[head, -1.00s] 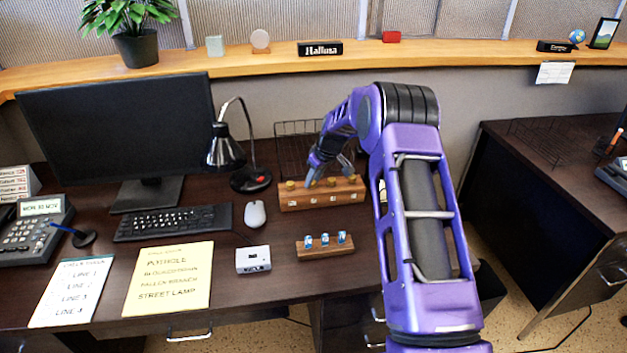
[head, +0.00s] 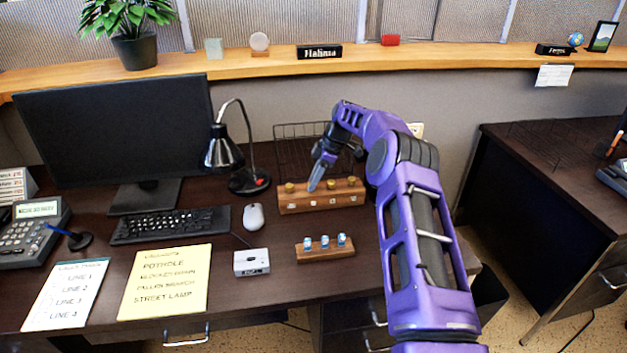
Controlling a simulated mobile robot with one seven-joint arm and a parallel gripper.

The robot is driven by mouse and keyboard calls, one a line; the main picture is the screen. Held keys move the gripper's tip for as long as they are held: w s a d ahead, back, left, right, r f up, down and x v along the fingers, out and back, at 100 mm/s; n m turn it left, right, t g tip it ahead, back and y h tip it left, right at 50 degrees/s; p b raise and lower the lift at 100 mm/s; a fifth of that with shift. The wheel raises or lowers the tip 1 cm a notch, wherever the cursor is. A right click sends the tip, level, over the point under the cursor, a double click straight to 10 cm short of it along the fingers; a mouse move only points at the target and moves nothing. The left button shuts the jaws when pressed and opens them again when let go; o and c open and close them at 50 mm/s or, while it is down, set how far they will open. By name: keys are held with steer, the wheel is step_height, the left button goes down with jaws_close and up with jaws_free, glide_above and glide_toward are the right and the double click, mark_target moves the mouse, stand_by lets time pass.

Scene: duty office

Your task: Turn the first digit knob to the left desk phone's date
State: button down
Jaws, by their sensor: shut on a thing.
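The wooden block (head: 300,208) with brass knobs stands at the back of the desk. Brass knobs show at its left end (head: 290,187), right of my gripper (head: 331,184) and at its right end (head: 351,182). My gripper (head: 312,186) points down onto the block at the second knob position from the left. It is shut on that knob, which the fingers hide. Small white labels run along the block's front, too small to read. The left desk phone (head: 30,240) is at the left edge. Its lit display (head: 37,209) has text I cannot read surely.
A wire basket (head: 285,150) stands behind the block, and a black lamp (head: 225,155) to its left. A smaller wooden block with blue-white pieces (head: 325,254), a white box (head: 251,262) and a mouse (head: 253,217) lie in front.

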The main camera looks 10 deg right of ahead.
steer(key=shift+w+n+g, duration=0.1)
steer(key=shift+n+g, duration=0.2)
steer(key=shift+n, duration=0.5)
steer(key=shift+n+p, duration=0.3)
steer(key=c, duration=0.6)
jaws_free()
steer(key=shift+c, duration=0.2)
steer(key=shift+r, duration=0.15)
